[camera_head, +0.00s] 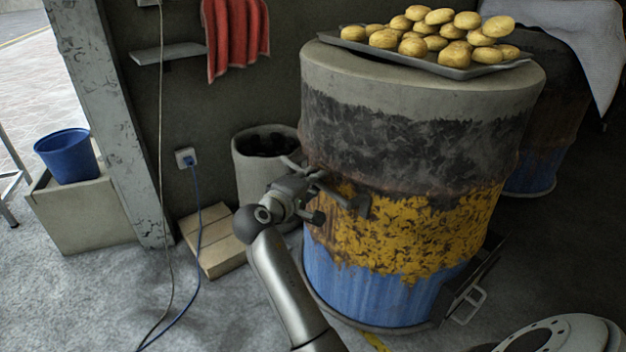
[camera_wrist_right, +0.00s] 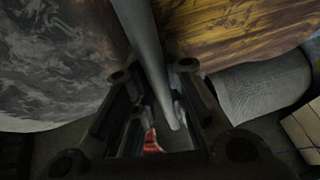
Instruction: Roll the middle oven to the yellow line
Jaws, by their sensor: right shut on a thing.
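The barrel oven (camera_head: 400,185) stands upright in the middle of the head view, with grey, dark, rusty yellow and blue bands. My right gripper (camera_head: 318,192) is at its left side, shut on a grey bar-like handle. In the right wrist view the handle (camera_wrist_right: 147,50) runs down between the fingers (camera_wrist_right: 158,112), close to the barrel's surface. A short yellow strip (camera_head: 376,342) shows on the floor at the oven's front foot; the rest of it is hidden or out of frame. My left gripper is not in view.
A tray (camera_head: 474,71) of round buns or potatoes rests on the oven's top. Another barrel (camera_head: 545,150) with a cloth (camera_head: 590,35) stands behind right.

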